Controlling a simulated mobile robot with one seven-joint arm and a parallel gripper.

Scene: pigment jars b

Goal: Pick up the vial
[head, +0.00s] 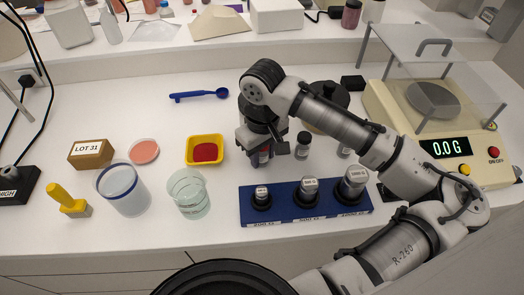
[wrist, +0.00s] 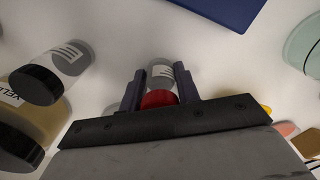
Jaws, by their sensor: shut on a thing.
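The vial (wrist: 161,75) has a red cap and a clear grey body with a white label. In the wrist view it stands between the two dark fingers of my gripper (wrist: 165,84), which are shut on it. In the head view my gripper (head: 262,152) points down left of the table's middle, behind the blue block. Only a small dark part of the vial (head: 261,158) shows there, the rest hidden by the gripper. I cannot tell whether its base touches the table.
A black-capped vial (head: 303,145) stands just right of my gripper. The blue block (head: 283,218) with metal weights is in front. A yellow tray (head: 205,150) of red powder and a glass beaker (head: 188,194) are left. The balance (head: 433,125) reads 0.0 g at right.

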